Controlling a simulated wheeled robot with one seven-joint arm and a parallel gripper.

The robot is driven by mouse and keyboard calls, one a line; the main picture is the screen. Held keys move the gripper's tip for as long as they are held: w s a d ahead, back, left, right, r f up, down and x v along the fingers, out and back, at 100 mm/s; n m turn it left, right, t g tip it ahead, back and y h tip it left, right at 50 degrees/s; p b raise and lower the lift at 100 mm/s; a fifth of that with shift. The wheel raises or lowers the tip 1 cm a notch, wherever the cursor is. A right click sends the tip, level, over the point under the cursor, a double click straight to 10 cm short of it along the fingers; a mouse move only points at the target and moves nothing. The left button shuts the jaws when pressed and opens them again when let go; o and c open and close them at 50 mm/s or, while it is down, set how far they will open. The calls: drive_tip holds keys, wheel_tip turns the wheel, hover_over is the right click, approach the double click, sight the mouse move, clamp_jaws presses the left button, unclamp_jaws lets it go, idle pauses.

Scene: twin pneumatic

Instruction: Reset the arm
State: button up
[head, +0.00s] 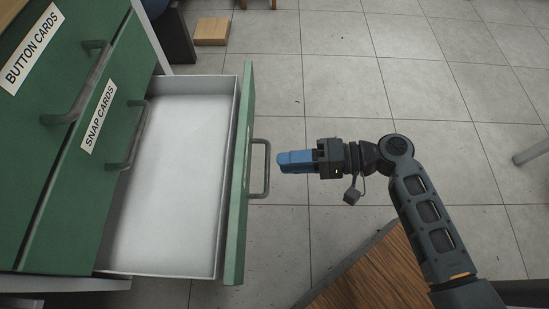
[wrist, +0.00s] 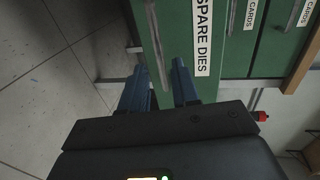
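My gripper (head: 283,162) is at the middle of the head view, pointing left at the pulled-out drawer (head: 244,110). Its blue fingers are spread apart with nothing between them in the wrist view (wrist: 159,68). The drawer's bar handle (head: 266,168) is just left of the fingertips, with a small gap in the head view. In the wrist view the handle (wrist: 157,38) shows beyond the fingers. The drawer front carries a SPARE DIES label (wrist: 202,36). The drawer's pale floor (head: 175,170) looks empty.
Closed green drawers labelled BUTTON CARDS (head: 32,48) and SNAP CARDS (head: 97,115) are at the left. A wood-grain surface (head: 370,275) lies at the bottom, below my arm. A wooden block (head: 212,31) is on the floor at the top.

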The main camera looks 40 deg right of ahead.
drive_tip(key=shift+v, duration=1.15)
